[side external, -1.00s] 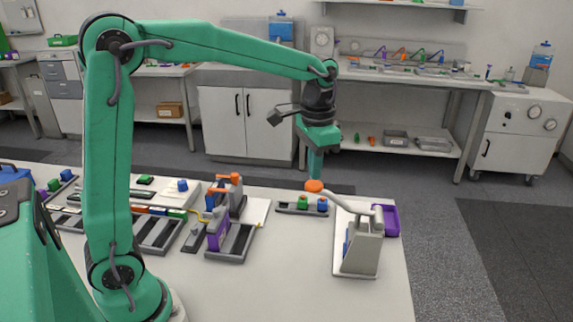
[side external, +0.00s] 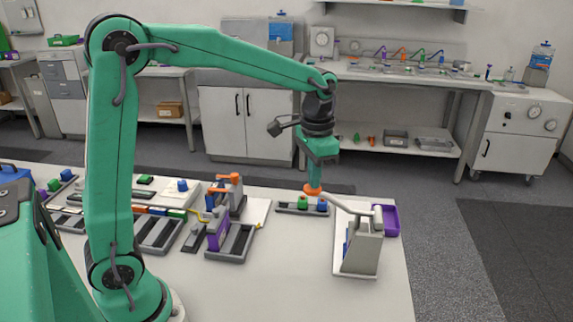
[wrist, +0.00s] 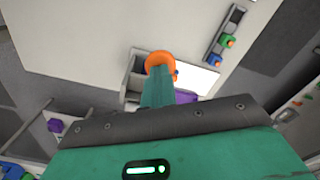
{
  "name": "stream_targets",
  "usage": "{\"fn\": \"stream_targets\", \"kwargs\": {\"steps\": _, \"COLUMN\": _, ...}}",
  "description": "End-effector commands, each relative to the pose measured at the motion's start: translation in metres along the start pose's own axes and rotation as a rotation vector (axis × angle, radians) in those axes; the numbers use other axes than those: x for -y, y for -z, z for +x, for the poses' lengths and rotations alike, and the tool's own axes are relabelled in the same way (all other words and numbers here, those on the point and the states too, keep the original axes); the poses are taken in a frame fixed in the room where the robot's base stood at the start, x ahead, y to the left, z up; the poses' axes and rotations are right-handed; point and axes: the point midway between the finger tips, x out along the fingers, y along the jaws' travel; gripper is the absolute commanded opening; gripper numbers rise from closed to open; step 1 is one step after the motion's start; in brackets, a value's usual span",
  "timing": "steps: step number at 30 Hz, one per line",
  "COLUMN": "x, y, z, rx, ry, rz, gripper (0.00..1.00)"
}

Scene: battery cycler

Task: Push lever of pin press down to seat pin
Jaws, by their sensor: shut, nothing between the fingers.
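The pin press (side external: 362,250) stands on a pale base plate at the right front of the table. Its pale lever (side external: 347,205) reaches left from the top of the press and ends in an orange knob (side external: 312,191). My gripper (side external: 314,184) is shut and empty, pointing down, with its tips at the top of the knob. In the wrist view the orange knob (wrist: 158,58) shows just beyond the shut fingers (wrist: 158,88). A bit of blue shows at the left side of the press. The pin cannot be made out clearly.
A purple tray (side external: 391,220) sits right behind the press. A dark rack (side external: 290,208) with a green and a blue piece lies behind the lever, to its left. A purple-and-orange fixture (side external: 220,235) stands further left. The table front between them is clear.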

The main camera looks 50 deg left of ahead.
Motion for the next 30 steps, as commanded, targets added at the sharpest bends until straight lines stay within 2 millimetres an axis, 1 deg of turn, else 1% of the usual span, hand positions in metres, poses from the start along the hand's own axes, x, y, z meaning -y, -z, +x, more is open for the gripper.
{"fn": "stream_targets", "kwargs": {"steps": 30, "x": -0.001, "y": 0.001, "z": 0.030, "rx": 0.000, "ry": 0.000, "rz": 0.002, "gripper": 0.00}}
